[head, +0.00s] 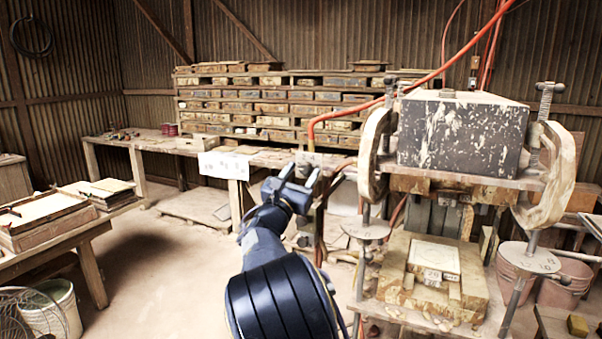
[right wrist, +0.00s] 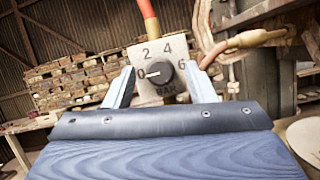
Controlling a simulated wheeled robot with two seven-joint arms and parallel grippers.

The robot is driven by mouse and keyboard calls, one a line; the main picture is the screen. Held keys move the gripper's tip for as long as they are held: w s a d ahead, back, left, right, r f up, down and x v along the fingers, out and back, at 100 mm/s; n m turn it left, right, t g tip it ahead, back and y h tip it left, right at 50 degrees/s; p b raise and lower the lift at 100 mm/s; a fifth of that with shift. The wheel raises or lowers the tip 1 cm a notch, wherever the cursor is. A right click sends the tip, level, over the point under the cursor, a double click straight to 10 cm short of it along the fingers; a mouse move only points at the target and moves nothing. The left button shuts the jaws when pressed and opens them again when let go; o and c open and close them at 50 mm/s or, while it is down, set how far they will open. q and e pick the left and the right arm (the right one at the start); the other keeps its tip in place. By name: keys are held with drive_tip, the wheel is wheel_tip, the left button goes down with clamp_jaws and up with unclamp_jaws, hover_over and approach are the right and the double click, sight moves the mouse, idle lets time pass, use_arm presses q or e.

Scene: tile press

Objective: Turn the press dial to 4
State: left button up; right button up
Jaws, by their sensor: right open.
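The press dial (right wrist: 160,73) is a dark round knob on a pale metal plate marked 0, 2, 4, 6 and BAR. Its white pointer mark faces left, at the 0. My right gripper (right wrist: 160,68) is open, with one finger to each side of the dial in the right wrist view; I cannot tell whether either touches it. In the head view the right gripper (head: 291,183) is in front of the dial's plate (head: 310,159), and the knob is hidden there. The press (head: 460,137) stands to the right, with a dark, paint-chipped block on top. My left gripper is not in view.
An orange hose (head: 345,110) runs up from the dial's plate. A low table (head: 60,238) with trays stands at the left. A workbench (head: 262,158) and stacked shelves (head: 270,100) are behind. The floor between the low table and my right arm is clear.

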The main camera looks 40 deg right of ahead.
drive_tip(key=c, duration=1)
drive_tip(key=shift+o, duration=0.2)
drive_tip(key=shift+m, duration=0.3)
